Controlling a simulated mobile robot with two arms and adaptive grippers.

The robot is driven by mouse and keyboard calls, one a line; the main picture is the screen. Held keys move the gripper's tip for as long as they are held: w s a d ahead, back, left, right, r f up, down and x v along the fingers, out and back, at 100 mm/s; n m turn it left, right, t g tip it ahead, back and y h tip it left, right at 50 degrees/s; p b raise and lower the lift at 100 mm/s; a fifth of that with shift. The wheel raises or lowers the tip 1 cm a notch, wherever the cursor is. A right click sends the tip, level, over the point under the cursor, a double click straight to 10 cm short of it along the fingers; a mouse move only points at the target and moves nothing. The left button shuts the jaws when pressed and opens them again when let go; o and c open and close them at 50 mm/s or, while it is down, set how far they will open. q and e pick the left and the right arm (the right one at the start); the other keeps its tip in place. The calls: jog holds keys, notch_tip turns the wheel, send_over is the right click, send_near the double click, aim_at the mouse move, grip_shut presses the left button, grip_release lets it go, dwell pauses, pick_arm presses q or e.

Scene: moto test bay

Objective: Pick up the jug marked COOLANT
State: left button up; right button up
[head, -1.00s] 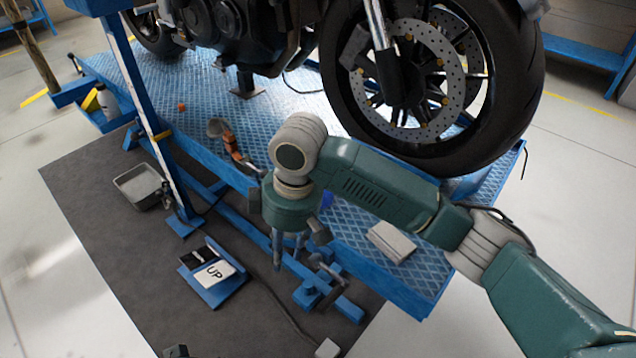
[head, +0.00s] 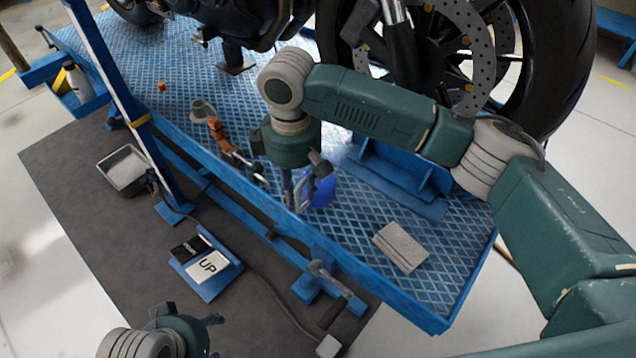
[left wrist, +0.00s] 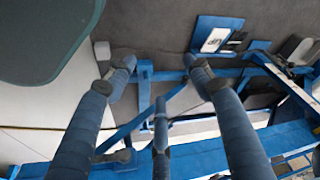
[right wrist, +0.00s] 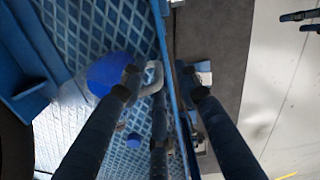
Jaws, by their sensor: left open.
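A blue jug (head: 321,192) stands on the blue lift platform, partly hidden behind my right gripper; no marking on it is readable. In the right wrist view its rounded blue body (right wrist: 106,72) and grey handle (right wrist: 154,77) show. My right gripper (head: 299,197) is at the jug. Its fingers (right wrist: 160,82) are spread, with the grey handle between them; I cannot tell whether they touch it. My left gripper (head: 213,338) is open and empty at the bottom left, away from the jug, above the dark mat; its spread fingers show in the left wrist view (left wrist: 158,80).
The motorcycle's front wheel (head: 545,75) and a blue stand (head: 395,178) are close behind the jug. A grey block (head: 400,247) lies on the platform (head: 350,270). An orange-handled tool (head: 220,136) lies left of the jug. An UP pedal (head: 208,268) and tray (head: 125,170) are on the mat.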

aim_at(298, 203)
jog(key=f, duration=0.1)
jog(key=f+b, duration=0.1)
jog(key=f, duration=0.2)
jog(key=shift+w+f+b, duration=0.25)
jog(key=shift+f+b, duration=0.05)
jog(key=shift+b, duration=0.1)
jog(key=shift+f, duration=0.3)
pick_arm(q)
jog(key=shift+w+f+t, duration=0.3)
jog(key=shift+w+f, duration=0.45)
jog(key=shift+w, duration=0.3)
pick_arm(e)
grip_shut()
jog(key=shift+w+a+r, duration=0.1)
